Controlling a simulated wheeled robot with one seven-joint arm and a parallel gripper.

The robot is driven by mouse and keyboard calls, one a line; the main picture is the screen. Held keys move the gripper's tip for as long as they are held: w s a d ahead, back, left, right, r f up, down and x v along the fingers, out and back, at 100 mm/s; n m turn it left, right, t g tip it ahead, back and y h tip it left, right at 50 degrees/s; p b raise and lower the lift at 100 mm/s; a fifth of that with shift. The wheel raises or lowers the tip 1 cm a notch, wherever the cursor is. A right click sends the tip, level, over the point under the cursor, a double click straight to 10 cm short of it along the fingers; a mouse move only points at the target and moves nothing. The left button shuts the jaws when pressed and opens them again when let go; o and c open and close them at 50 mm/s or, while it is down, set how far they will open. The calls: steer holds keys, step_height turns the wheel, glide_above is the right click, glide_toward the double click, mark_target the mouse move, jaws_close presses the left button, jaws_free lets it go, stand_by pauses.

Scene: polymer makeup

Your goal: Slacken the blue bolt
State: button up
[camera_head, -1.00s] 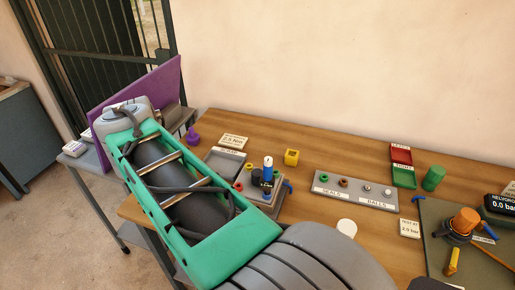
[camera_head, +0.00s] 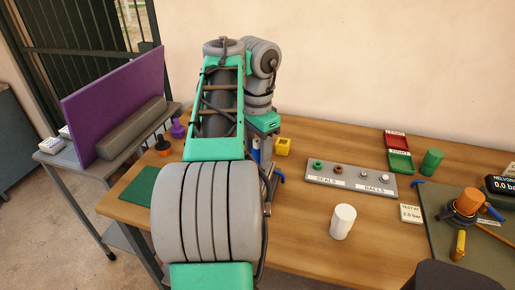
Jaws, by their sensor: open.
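A blue cylinder (camera_head: 256,150) shows beside my forearm, near the back of the wooden table. A small blue handle-like part (camera_head: 279,177) sticks out to its right. I cannot tell which blue part is the bolt. My gripper (camera_head: 265,152) points down at this spot, below a green and grey wrist. Its jaws are open, but the fingertips are small and partly hidden. My arm hides most of the grey fixture there, so I cannot tell whether the gripper touches anything.
A yellow cube (camera_head: 283,146) stands close right of the gripper. A grey seals-and-balls tray (camera_head: 350,182), a white cylinder (camera_head: 342,221) and a green cylinder (camera_head: 432,162) stand farther right. A mat (camera_head: 478,258) bears an orange-capped device (camera_head: 467,203). A purple panel (camera_head: 115,102) rises at left.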

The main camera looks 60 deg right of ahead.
steer(key=shift+f, duration=0.1)
jaws_close()
stand_by(0.5)
